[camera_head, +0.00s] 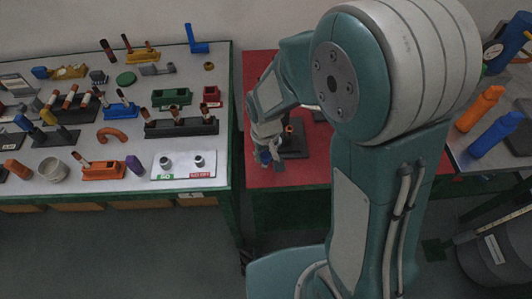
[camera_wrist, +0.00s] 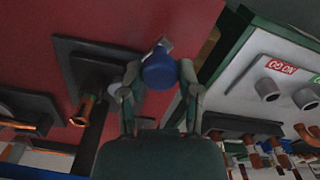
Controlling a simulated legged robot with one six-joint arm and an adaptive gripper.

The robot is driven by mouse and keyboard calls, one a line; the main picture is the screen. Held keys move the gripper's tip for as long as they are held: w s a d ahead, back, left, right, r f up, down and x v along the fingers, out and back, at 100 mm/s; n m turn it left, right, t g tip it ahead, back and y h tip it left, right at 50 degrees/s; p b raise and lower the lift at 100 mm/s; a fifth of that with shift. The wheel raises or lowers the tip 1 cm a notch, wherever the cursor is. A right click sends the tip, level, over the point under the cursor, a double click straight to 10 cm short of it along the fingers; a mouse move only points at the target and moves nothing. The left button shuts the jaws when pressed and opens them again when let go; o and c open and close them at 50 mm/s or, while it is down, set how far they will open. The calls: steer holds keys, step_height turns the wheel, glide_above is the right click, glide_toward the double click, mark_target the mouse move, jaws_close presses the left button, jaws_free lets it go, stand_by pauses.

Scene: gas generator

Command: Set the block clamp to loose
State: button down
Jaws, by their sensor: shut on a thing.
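My gripper (camera_head: 265,146) is over the red table top, at the left of the dark block fixture (camera_head: 292,148). In the wrist view my gripper (camera_wrist: 158,84) has its two fingers closed on either side of a blue rounded knob (camera_wrist: 159,69). A small grey piece shows just beyond the knob. The blue knob (camera_head: 265,157) also shows small below the fingers in the head view. Dark fixtures with copper-coloured parts (camera_wrist: 84,109) stand left of the gripper in the wrist view. My arm hides part of the red table, and I cannot tell whether the clamp is tight or loose.
A white-topped table (camera_head: 225,120) at the left holds several small fixtures and rods, with a gap before the red table (camera_head: 285,181). Red table top is bare near the front.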

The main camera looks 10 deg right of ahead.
steer(key=a+m, duration=0.1)
steer(key=w+a+m, duration=0.1)
steer(key=m, duration=0.1)
steer(key=shift+w+f, duration=0.1)
steer(key=w+m, duration=0.1)
steer(key=m, duration=0.1)
steer(key=w+a+m, duration=0.1)
steer(key=m, duration=0.1)
steer(key=shift+a, duration=0.2)
steer(key=w+m, duration=0.1)
steer(key=m, duration=0.1)
steer(key=shift+w+a+m, duration=0.3)
steer(key=shift+w, duration=0.1)
steer(key=shift+w+a+m, duration=0.15)
steer(key=shift+w+m, duration=1.05)
steer(key=shift+m, duration=0.5)
steer(key=shift+c, duration=1.5)
jaws_free()
steer(key=shift+w+a, duration=0.1)
step_height(320, 180, up, 12)
